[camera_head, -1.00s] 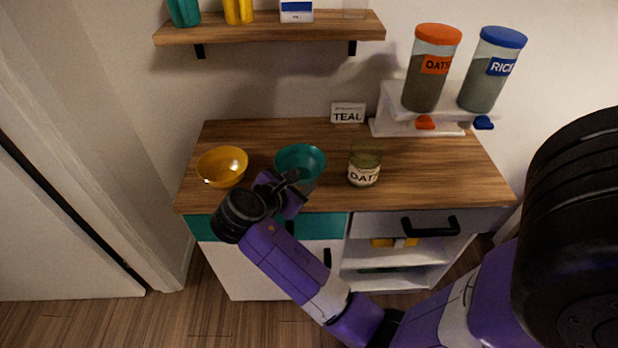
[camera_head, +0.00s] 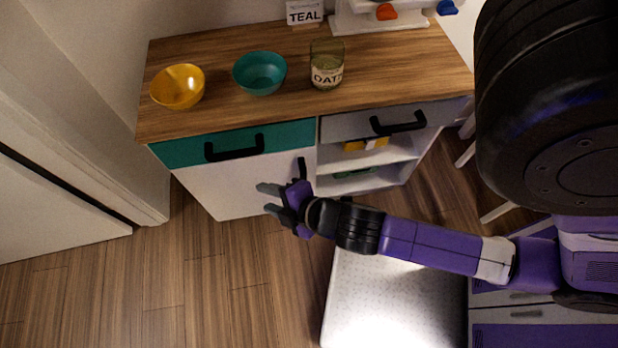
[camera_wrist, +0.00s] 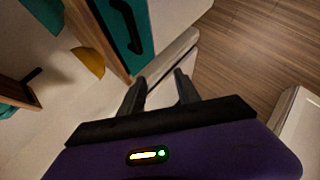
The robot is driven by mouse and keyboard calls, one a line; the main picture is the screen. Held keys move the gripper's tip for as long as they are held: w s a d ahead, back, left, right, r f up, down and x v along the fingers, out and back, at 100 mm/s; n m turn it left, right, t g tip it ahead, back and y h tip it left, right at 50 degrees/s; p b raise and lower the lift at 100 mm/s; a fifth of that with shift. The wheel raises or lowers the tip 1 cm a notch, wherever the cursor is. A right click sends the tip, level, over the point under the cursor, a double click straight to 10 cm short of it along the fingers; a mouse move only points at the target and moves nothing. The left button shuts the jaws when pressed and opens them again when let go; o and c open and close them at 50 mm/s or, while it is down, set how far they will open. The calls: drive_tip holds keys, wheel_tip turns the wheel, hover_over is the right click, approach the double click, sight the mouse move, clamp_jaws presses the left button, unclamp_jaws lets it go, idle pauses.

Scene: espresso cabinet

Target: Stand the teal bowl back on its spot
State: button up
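The teal bowl (camera_head: 260,73) stands upright on the wooden cabinet top, between the yellow bowl (camera_head: 178,87) and the glass jar labelled OATS (camera_head: 327,66). My gripper (camera_head: 267,198) is in front of the cabinet, below the counter and near the white door under the teal drawer. Its two fingers are apart with nothing between them. In the wrist view the open fingers (camera_wrist: 160,90) also show empty, with the teal drawer front and its black handle (camera_wrist: 127,27) beyond. The teal bowl is well away from my gripper.
The teal drawer (camera_head: 232,143) is shut. A grey drawer (camera_head: 395,122) sits above open shelves at right. Wooden floor lies clear at the left front.

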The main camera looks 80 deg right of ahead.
drive_tip(key=s+a+r+m+t+y, duration=0.2)
drive_tip(key=s+a+r+m, duration=0.2)
drive_tip(key=r, duration=0.3)
drive_tip(key=s+a+r+m+t+y, duration=0.1)
drive_tip(key=s+a+r+m+t, duration=0.1)
drive_tip(key=s+r+m, duration=0.3)
wheel_tip(320, 180, up, 2)
drive_tip(key=shift+s+a+r+t+y, duration=0.2)
drive_tip(key=shift+s+a+t+y, duration=0.15)
drive_tip(key=shift+s+a, duration=0.45)
drive_tip(key=shift+w, duration=0.1)
